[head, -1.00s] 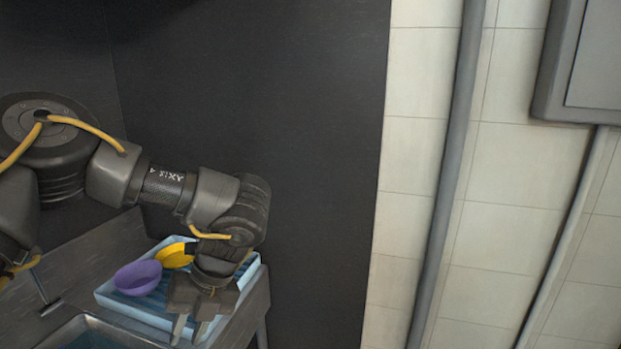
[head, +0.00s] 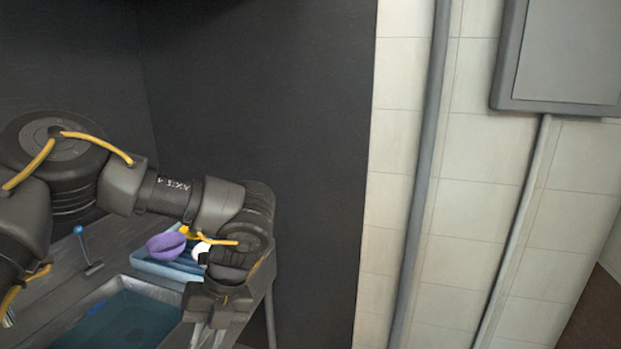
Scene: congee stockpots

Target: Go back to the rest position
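My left gripper (head: 207,337) hangs pointing down at the bottom of the head view, in front of the tray and to the right of the sink. Its two fingers look apart, with nothing seen between them; their tips are close to the picture's lower edge. My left arm reaches in from the left. My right gripper is not in view.
A light blue tray (head: 150,266) behind my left gripper holds a purple bowl (head: 166,247), a yellow piece (head: 187,231) and a white item (head: 200,250), partly hidden by my arm. A sink (head: 125,318) with bluish water lies left. A tiled wall (head: 395,210) stands right.

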